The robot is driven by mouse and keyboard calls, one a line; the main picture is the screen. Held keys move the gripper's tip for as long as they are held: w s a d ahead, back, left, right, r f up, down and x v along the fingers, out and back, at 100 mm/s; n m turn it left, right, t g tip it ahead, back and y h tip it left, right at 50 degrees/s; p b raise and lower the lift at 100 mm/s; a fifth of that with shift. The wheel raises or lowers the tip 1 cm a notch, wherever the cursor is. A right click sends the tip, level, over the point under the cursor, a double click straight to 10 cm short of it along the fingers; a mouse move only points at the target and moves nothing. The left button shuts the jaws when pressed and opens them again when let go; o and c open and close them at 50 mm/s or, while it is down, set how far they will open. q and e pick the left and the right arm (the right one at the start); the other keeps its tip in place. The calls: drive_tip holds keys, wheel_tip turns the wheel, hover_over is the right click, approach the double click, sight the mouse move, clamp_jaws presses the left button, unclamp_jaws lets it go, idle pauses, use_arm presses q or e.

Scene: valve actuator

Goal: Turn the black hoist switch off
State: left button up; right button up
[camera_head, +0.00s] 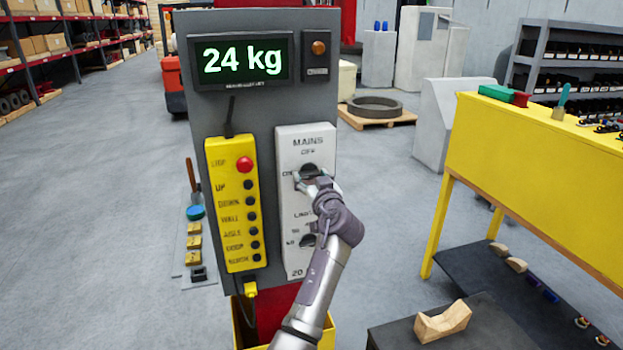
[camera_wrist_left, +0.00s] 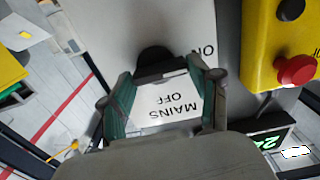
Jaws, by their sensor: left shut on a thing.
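The black hoist switch (camera_head: 308,169) is a round knob under the words MAINS OFF on the white panel (camera_head: 291,262). An ON mark sits to its left. In the left wrist view the knob (camera_wrist_left: 155,58) shows dark between the fingertips, with MAINS OFF upside down. My left gripper (camera_head: 308,181) is at the knob, shut on it and hiding part of it; its fingers also show in the left wrist view (camera_wrist_left: 160,72). The knob's exact pointing is hidden. My right gripper is not in view.
A second black knob (camera_head: 308,240) sits lower on the panel, partly behind my wrist. A yellow button pendant (camera_head: 233,205) with a red stop button (camera_head: 244,165) hangs to the left. The display (camera_head: 242,61) reads 24 kg. A yellow bench (camera_head: 540,180) stands at the right.

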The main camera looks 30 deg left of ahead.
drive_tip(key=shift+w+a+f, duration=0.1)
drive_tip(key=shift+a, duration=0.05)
use_arm(q)
drive_tip(key=shift+m+b, duration=0.35)
drive_tip(key=shift+m, duration=0.75)
drive_tip(key=m, duration=0.2)
drive_tip(key=shift+r+m, duration=0.15)
drive_tip(key=shift+m, duration=0.15)
drive_tip(key=shift+r+m, duration=0.1)
drive_tip(key=shift+m, duration=0.8)
drive_tip(key=m+p, duration=0.1)
drive_tip(key=m, duration=0.3)
drive_tip(key=shift+w+r+m, duration=0.1)
drive_tip(key=shift+m, duration=0.2)
drive_tip(key=m+p, duration=0.1)
drive_tip(key=m, duration=0.3)
drive_tip(key=shift+d+p, duration=0.1)
drive_tip(key=shift+p, duration=0.3)
drive_tip(key=shift+w+m+p, duration=0.1)
drive_tip(key=shift+m+p, duration=0.25)
drive_tip(key=shift+m, duration=0.55)
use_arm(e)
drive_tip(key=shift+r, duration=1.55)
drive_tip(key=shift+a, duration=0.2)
